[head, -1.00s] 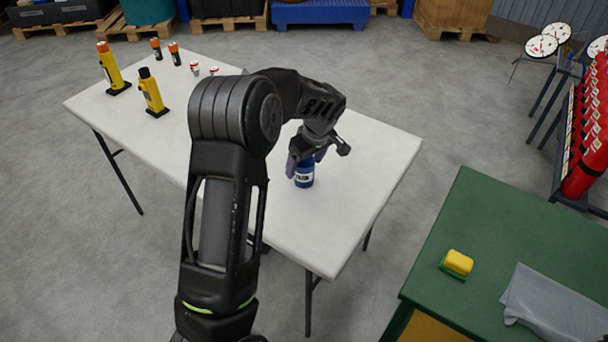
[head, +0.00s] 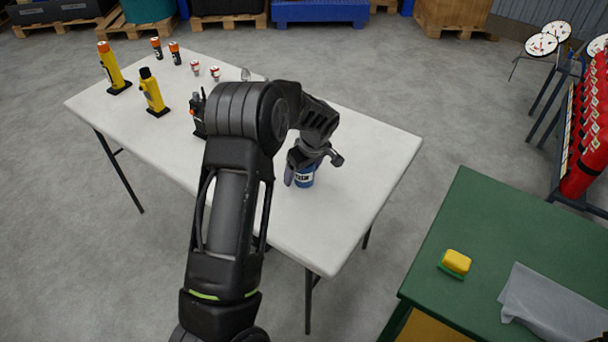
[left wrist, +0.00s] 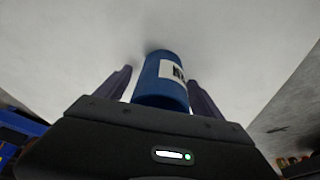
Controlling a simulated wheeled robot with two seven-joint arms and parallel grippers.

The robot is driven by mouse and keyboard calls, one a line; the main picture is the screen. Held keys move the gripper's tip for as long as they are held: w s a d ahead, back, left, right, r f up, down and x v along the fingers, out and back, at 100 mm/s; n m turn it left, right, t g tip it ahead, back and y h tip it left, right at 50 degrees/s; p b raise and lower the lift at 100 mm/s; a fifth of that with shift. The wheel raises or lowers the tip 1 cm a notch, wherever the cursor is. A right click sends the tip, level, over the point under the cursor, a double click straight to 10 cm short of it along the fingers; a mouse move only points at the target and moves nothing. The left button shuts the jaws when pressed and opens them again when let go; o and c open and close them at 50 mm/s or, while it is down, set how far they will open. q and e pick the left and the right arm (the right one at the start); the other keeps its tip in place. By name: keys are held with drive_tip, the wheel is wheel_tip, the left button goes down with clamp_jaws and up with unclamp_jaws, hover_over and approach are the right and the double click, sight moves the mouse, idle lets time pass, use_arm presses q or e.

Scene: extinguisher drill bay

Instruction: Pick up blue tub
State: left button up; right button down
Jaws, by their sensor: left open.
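The blue tub (head: 305,178) is a small blue cylinder with a white label. It stands on the white table (head: 345,205), partly hidden under my left gripper in the head view. My left gripper (head: 303,172) is right at the tub, pointing down over it. In the left wrist view the tub (left wrist: 165,85) sits between the two open fingers of my left gripper (left wrist: 160,90), with a gap visible on the left side and the right finger close beside it. My right gripper is not in view.
Yellow flashlights (head: 152,92), orange-and-black cells (head: 175,53), small red-and-white cans (head: 215,73) and a dark radio-like item (head: 198,115) stand on the table's left part. A green table (head: 500,240) with a yellow sponge (head: 456,262) and grey cloth (head: 555,305) is at right.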

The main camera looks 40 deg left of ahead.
use_arm(q)
drive_tip(key=c, duration=1.6)
